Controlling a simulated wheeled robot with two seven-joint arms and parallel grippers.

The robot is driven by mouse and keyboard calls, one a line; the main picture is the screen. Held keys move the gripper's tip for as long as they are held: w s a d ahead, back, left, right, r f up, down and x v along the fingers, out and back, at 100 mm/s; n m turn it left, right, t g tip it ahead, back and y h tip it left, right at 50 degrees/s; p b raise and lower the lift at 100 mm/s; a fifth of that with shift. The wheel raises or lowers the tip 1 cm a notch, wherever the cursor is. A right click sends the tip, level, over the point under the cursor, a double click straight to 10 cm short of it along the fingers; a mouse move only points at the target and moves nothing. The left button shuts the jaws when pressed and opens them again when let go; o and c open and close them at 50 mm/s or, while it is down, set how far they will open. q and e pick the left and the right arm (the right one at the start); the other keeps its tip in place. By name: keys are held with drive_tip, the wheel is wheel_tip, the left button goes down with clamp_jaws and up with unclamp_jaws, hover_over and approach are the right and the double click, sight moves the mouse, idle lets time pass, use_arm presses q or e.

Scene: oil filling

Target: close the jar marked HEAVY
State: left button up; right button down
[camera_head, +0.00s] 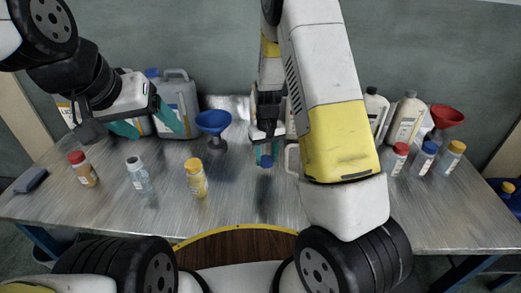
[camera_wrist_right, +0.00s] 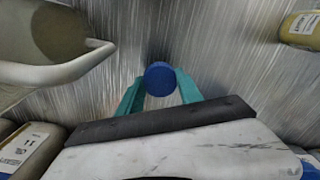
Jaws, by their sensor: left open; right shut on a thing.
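A blue cap (camera_head: 266,161) is held between the teal fingertips of my right gripper (camera_head: 265,152), above the middle of the table. The cap also shows in the right wrist view (camera_wrist_right: 160,78). A jar with a pale blue-grey body (camera_head: 139,176) stands upright at the left of the table and looks uncapped. A red-lidded jar (camera_head: 83,169) stands to its left and a yellow-lidded jar (camera_head: 196,178) to its right. Their labels are too small to read, so I cannot tell which is HEAVY. My left gripper (camera_head: 148,124) is open and empty, above and behind the pale jar.
A grey jug (camera_head: 178,100) and a blue funnel (camera_head: 213,124) stand at the back left. Several capped jars, such as a red-capped one (camera_head: 397,159), stand at the right near a red funnel (camera_head: 446,116). A dark object (camera_head: 31,180) lies at the left edge. The front middle is clear.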

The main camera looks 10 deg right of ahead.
sight(266, 159)
wheel_tip(266, 159, up, 6)
drive_tip(key=shift+r, duration=0.15)
use_arm(q)
drive_tip(key=shift+o, duration=0.6)
